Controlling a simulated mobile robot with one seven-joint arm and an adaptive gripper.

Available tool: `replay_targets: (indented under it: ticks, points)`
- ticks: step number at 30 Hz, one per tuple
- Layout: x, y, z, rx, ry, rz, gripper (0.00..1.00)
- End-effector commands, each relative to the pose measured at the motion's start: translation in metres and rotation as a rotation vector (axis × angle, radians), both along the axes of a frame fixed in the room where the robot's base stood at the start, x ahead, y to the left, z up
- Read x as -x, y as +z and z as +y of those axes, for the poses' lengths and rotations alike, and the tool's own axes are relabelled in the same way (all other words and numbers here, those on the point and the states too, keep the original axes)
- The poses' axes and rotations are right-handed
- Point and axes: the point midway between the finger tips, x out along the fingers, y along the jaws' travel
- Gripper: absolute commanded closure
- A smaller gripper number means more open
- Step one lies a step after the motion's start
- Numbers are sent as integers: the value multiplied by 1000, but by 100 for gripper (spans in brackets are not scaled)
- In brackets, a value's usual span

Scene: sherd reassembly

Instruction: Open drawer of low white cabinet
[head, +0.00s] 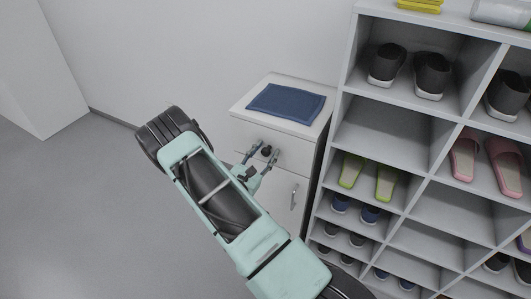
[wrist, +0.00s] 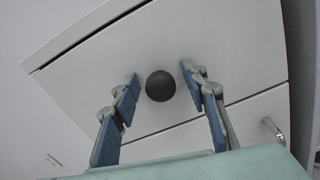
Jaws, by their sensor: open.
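The low white cabinet (head: 309,129) stands against the wall, left of the shoe shelf. Its upper drawer (wrist: 225,60) is shut and has a round dark knob (wrist: 160,86), which also shows in the head view (head: 267,151). My gripper (head: 262,149) is in front of the drawer. In the wrist view its two blue-padded fingers (wrist: 160,83) are open, one on each side of the knob, with a visible gap on both sides. I cannot tell how far the fingertips are from the drawer front.
A folded blue cloth (head: 287,103) lies on the cabinet top. Below the drawer is a door with a metal bar handle (head: 294,196). A tall shoe shelf (head: 385,130) with shoes and slippers stands close on the right. The floor (head: 80,220) at the left is clear.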

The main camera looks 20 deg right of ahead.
Motion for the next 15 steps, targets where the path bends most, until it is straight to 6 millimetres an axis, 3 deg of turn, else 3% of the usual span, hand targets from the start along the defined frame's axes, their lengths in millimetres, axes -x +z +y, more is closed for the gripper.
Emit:
replay_targets:
  ticks: [5,15]
  points:
    - [0,0,0,0,0,0,59]
    - [0,0,0,0,0,0,97]
